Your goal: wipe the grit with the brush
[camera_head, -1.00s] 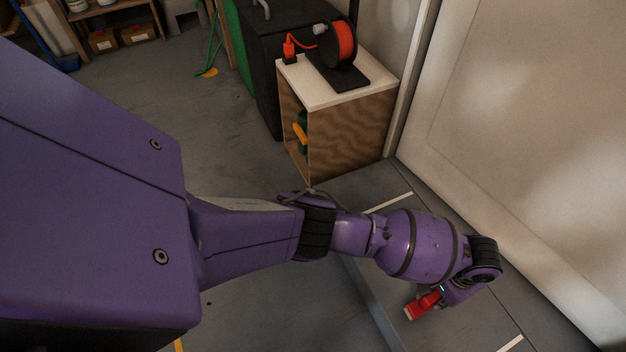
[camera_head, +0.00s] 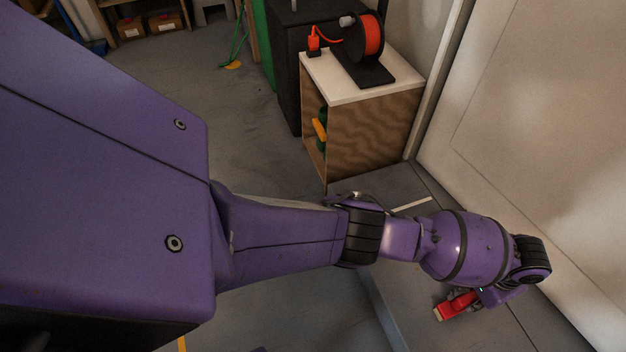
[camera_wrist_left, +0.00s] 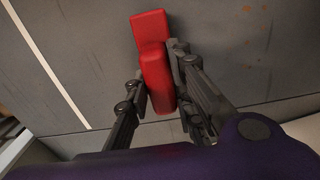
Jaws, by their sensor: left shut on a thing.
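The brush (camera_head: 458,305) has a red body and a pale end in the head view. It also shows in the left wrist view (camera_wrist_left: 150,45), where its red body lies between the two dark fingers. My left gripper (camera_head: 478,296) is shut on the brush, low over the grey surface near the pale wall panel. It also shows in the left wrist view (camera_wrist_left: 157,82). I cannot tell whether the brush touches the surface. Scattered orange-brown specks that look like the grit (camera_wrist_left: 249,41) lie to the right of the brush in the wrist view. My right gripper is not in view.
A wooden cabinet (camera_head: 375,135) with a white top stands beyond my left arm. An orange cable reel (camera_head: 372,38) stands on it. A large pale panel (camera_head: 545,150) bounds the right side. The grey surface (camera_head: 410,320) has a raised edge and white lines.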

